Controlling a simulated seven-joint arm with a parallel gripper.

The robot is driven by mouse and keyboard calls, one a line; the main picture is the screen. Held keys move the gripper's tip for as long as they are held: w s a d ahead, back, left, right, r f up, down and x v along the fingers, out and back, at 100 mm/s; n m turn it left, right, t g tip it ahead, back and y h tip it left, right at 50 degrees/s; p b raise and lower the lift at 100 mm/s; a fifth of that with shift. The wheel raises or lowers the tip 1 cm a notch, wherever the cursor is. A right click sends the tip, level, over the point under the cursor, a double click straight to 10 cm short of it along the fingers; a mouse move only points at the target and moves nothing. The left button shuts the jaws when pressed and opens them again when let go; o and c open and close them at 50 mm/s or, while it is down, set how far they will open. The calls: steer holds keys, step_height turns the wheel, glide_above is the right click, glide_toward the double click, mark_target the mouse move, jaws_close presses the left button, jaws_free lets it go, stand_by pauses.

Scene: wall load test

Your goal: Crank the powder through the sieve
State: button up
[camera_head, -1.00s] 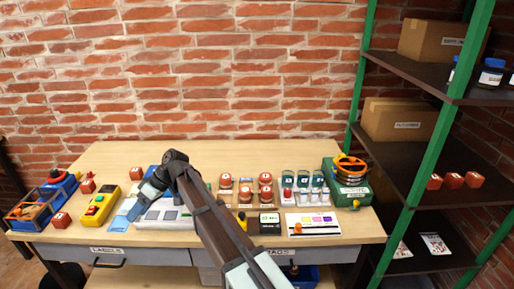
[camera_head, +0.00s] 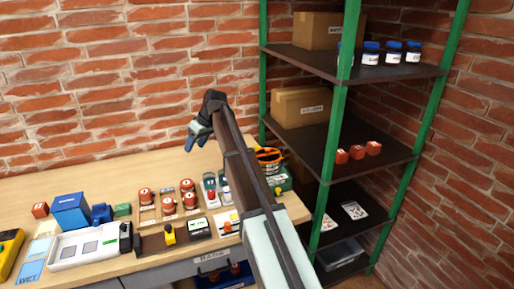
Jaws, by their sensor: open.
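The sieve unit (camera_head: 269,155), an orange and black round top on a green base (camera_head: 285,181), stands at the right end of the bench. My forearm hides part of it, and I cannot make out its crank or any powder. My gripper (camera_head: 196,144) is open and empty, raised over the back of the bench, to the left of the sieve unit in the picture.
The wooden bench (camera_head: 100,176) holds a tray of red-topped jars (camera_head: 168,205), a white device (camera_head: 85,245) and a blue box (camera_head: 70,210). A green-framed shelf (camera_head: 335,140) with boxes and blue-lidded jars (camera_head: 393,50) stands right. The bench's back left is clear.

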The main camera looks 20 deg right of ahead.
steer(key=w+d+m+t+h, duration=0.1)
steer(key=w+d+m+h, duration=0.15)
steer(key=d, duration=1.45)
steer(key=m+h, duration=0.1)
steer(key=m, duration=0.1)
glide_toward(258, 147)
steer(key=shift+t, duration=0.3)
steer(key=x, duration=0.9)
steer(key=shift+s+f, duration=0.2)
steer(key=shift+s, duration=0.1)
steer(key=c, duration=1)
steer(key=shift+a+m+h, duration=0.1)
steer(key=shift+m+h, duration=0.25)
